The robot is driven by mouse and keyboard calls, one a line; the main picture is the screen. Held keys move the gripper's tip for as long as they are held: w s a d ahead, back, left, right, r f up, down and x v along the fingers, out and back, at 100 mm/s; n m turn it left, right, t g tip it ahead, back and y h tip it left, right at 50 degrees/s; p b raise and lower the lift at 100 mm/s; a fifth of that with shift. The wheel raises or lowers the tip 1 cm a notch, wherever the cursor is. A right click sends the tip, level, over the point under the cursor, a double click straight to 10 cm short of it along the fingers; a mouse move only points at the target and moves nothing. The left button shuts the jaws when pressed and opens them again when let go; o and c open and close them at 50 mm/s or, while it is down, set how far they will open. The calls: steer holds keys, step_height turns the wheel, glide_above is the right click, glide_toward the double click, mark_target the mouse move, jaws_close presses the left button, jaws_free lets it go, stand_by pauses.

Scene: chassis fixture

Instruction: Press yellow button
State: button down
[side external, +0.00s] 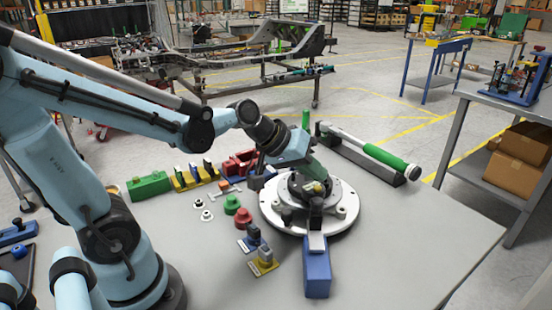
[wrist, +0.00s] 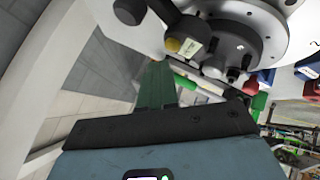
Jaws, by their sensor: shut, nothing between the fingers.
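A small round yellow button (wrist: 172,44) shows in the wrist view, at the end of a dark part on the round grey-and-black fixture (wrist: 240,22). In the side view the fixture's pale round base (side external: 348,208) stands on the grey table, and a small yellow patch (side external: 314,187) shows on its dark top. My gripper (wrist: 157,68) has dark green fingers closed together and empty. In the wrist picture their tips lie just below and left of the yellow button. A gap shows there, but its depth is unclear. In the side view my wrist hangs over the fixture's upper left.
A blue block (side external: 317,272) stands in front of the fixture, with a small yellow-based part (side external: 263,262) to its left. Red knobs (side external: 232,204) and coloured blocks lie left. A green-and-white cylinder (side external: 370,155) lies behind right. The table's right front is clear.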

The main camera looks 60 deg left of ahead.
steer(key=shift+r, duration=0.1)
steer(key=shift+r, duration=2.45)
